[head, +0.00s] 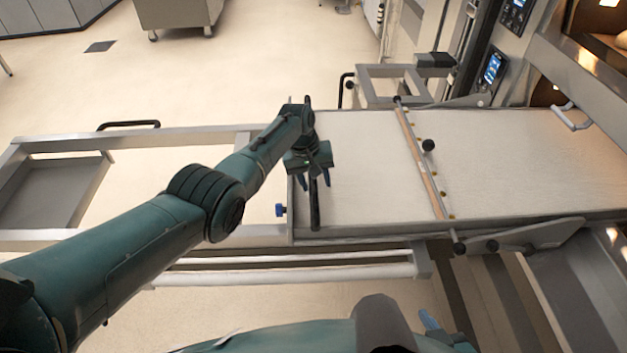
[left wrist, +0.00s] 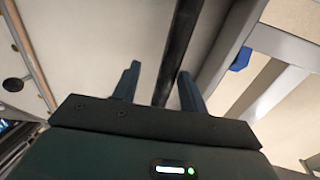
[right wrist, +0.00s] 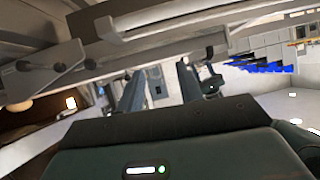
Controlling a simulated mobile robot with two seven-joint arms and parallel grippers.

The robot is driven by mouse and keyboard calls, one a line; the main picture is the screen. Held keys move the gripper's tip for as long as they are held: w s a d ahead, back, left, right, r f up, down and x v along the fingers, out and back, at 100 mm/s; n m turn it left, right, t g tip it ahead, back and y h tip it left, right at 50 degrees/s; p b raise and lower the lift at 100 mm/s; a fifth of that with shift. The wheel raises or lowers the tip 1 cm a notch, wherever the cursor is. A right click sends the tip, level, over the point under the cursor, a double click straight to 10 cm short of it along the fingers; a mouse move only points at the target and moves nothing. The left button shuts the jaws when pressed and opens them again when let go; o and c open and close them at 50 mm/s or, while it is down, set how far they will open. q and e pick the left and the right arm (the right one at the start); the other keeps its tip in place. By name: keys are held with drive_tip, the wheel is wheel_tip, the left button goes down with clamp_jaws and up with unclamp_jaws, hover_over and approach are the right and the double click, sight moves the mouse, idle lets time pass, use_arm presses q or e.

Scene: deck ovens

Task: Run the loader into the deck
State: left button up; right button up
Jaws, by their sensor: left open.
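The loader (head: 365,185) is a long flat bed with a pale canvas top and metal side rails. A wooden crossbar (head: 420,160) with black knobs spans it. Its right end lies at the oven deck (head: 606,47). A black handle bar (head: 315,212) runs across its left end. My left gripper (head: 313,182) is open over this bar. In the left wrist view the bar (left wrist: 177,55) passes between the two fingers, and I cannot tell whether they touch it. My right gripper (right wrist: 160,85) is open and empty, low at the front of the loader; its blue fingertip (head: 430,320) shows in the head view.
A metal frame (head: 190,138) with a black side handle (head: 128,125) extends left of the bed. Oven control screens (head: 493,68) stand at the upper right. A blue knob (head: 280,210) sits at the bed's near left corner. The floor beyond is mostly clear, with a steel cabinet (head: 175,14) far back.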

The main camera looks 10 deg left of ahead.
use_arm(q)
drive_tip(key=shift+s+a+f, duration=0.1)
drive_tip(key=shift+r, duration=0.25)
drive_tip(key=p+v, duration=0.3)
drive_tip(key=v, duration=0.1)
drive_tip(key=shift+r, duration=0.2)
drive_tip(key=p+v, duration=0.1)
drive_tip(key=v, duration=0.7)
drive_tip(key=shift+r, duration=0.2)
use_arm(e)
drive_tip(key=shift+s+d+r+g+h, duration=0.15)
drive_tip(key=shift+d+r+g+h, duration=0.25)
drive_tip(key=shift+d, duration=0.3)
drive_tip(key=shift+r, duration=0.1)
